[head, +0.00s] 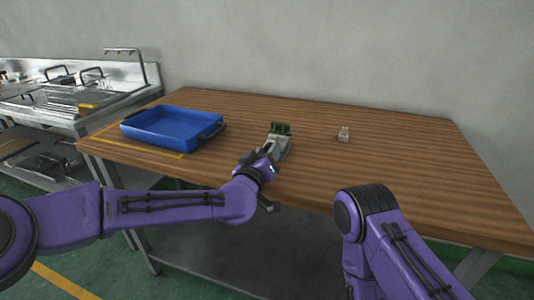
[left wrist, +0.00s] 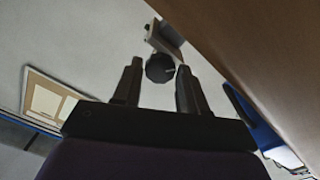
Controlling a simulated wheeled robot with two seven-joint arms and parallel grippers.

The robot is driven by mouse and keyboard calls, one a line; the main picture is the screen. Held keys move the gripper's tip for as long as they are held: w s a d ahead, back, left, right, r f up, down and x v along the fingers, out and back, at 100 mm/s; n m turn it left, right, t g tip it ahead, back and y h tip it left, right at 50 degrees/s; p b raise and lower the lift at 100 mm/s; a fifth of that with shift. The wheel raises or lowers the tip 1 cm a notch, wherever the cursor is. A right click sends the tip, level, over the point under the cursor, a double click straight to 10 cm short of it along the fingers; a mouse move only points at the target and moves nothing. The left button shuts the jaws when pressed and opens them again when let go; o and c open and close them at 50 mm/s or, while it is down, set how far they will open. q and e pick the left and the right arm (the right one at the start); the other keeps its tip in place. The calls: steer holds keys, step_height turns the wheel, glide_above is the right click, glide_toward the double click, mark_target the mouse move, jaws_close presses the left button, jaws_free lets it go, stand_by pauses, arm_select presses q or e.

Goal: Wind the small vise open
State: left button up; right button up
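The small vise (head: 281,143) stands near the front edge of the wooden table in the head view, pale grey with green at its top. My left gripper (head: 263,163) is at its front left side, its fingers mostly hidden by my wrist. In the left wrist view, the two fingers (left wrist: 158,82) of my left gripper are apart. A dark round knob (left wrist: 160,68) shows between their tips, with thin gaps at its sides; I cannot tell whether they touch it. Part of the vise (left wrist: 166,38) shows behind the knob. My right gripper is out of view.
A blue tray (head: 172,128) stands at the left of the wooden table (head: 400,170). The table's right part is clear. A metal sink unit (head: 75,90) is at the far left.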

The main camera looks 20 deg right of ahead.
arm_select(q)
steer(key=shift+o, duration=0.9)
steer(key=v, duration=1)
steer(key=shift+s+a+b, duration=0.2)
steer(key=shift+b, duration=0.2)
